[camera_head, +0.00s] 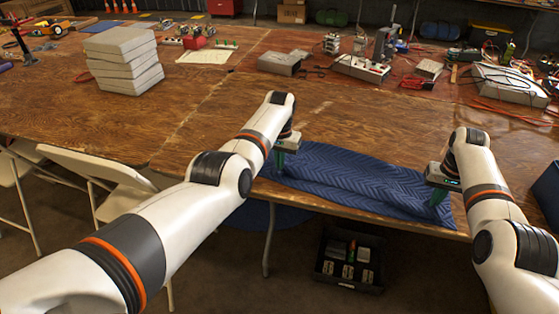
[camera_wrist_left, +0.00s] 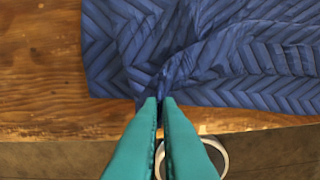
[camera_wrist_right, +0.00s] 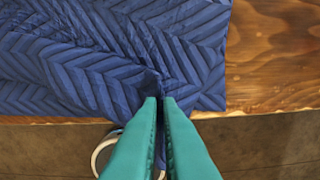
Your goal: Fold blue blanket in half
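The blue blanket (camera_head: 345,178) has a zigzag quilted pattern and lies along the front edge of the wooden table, with creases running lengthwise. My left gripper (camera_head: 279,168) is at its left end, fingers pointing down. In the left wrist view the blanket (camera_wrist_left: 240,65) bunches up at the closed fingertips (camera_wrist_left: 159,101). My right gripper (camera_head: 436,200) is at the blanket's right front corner. In the right wrist view its closed fingertips (camera_wrist_right: 160,101) pinch a small fold of the blanket (camera_wrist_right: 100,60) near the front edge.
A stack of grey pads (camera_head: 123,60) stands at the back left of the table. Boxes, cables and tools, including a grey box (camera_head: 510,85), fill the back right. White folding chairs (camera_head: 95,170) and a black bin (camera_head: 348,262) are below the front edge. The table's middle is clear.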

